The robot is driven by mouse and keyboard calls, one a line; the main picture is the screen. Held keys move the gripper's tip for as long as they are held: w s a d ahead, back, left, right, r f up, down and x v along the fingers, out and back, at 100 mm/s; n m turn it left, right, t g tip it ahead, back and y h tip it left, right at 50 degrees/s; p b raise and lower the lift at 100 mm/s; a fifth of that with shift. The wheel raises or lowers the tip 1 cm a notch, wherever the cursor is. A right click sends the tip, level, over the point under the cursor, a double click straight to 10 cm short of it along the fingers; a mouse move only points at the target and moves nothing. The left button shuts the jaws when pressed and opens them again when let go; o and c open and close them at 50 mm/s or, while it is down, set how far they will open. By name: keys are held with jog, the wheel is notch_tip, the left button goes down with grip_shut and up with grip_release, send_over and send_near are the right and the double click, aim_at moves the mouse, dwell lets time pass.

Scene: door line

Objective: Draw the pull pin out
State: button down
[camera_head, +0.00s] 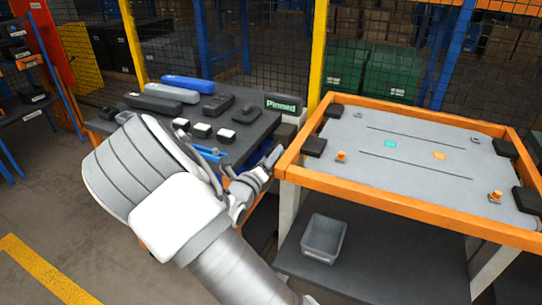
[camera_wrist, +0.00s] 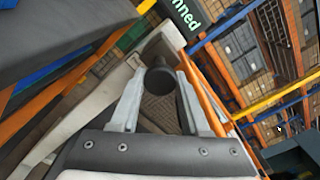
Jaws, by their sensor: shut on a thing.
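The pull pin (camera_wrist: 160,79) shows its round black knob in the wrist view, in front of a grey-white bracket (camera_wrist: 163,42). My gripper (camera_wrist: 160,88) has one finger on each side of the knob and is shut on it. In the head view my gripper (camera_head: 258,176) is low between the dark table and the orange-rimmed table, and the pin cannot be made out there. A sign reading "Pinned" (camera_head: 281,104) stands above and behind it; part of the sign also shows in the wrist view (camera_wrist: 187,14).
The dark table (camera_head: 250,134) at the left holds blue and grey bars and several small blocks. The orange-rimmed table (camera_head: 389,200) on the right has a grey bin (camera_head: 323,238) on its lower shelf. A mesh fence with yellow posts (camera_head: 318,55) closes the back. Floor is open at front left.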

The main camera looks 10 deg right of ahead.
jog(key=shift+s, duration=0.1)
dwell(0.8)
jog(key=p+v, duration=0.2)
jog(key=v, duration=0.1)
jog(key=shift+s+a+f, duration=0.1)
jog(key=shift+c, duration=1.9)
grip_release()
jog(key=shift+s, duration=0.1)
jog(key=p+v, duration=0.2)
jog(key=v, duration=1.5)
jog(key=shift+a, duration=0.15)
jog(key=shift+s, duration=0.1)
